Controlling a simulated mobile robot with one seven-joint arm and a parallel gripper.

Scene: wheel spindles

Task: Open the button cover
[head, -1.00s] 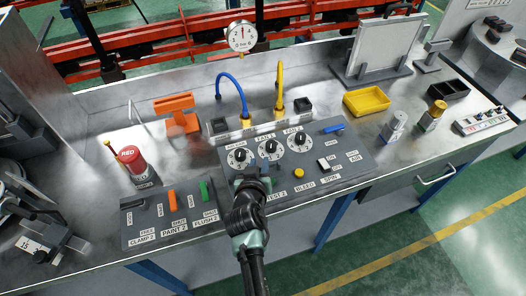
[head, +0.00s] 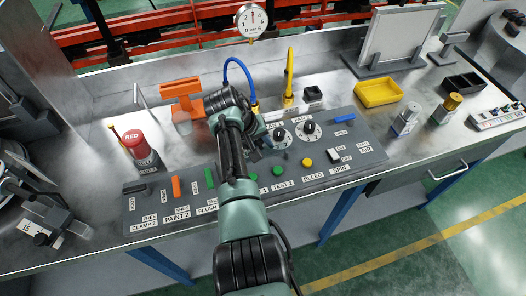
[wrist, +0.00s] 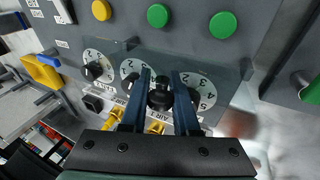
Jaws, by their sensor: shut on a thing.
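A clear, dark-edged pane that looks like the button cover (wrist: 115,50) lies over the numbered dials in the wrist view. In the head view I cannot make it out. My gripper (wrist: 162,78) has both fingers closed around a black knob-like part (wrist: 160,98) between two dials. I cannot tell whether this part belongs to the cover or to a dial. In the head view my gripper (head: 256,138) is over the left end of the dial row, and my arm hides the left dial. Two dials, the middle (head: 280,137) and right (head: 310,131), show beside it.
A yellow button (head: 307,162) and a green button (head: 278,172) sit in front of the dials. A red-topped post (head: 135,143) and orange holder (head: 182,90) stand left. A yellow bin (head: 378,93) is right.

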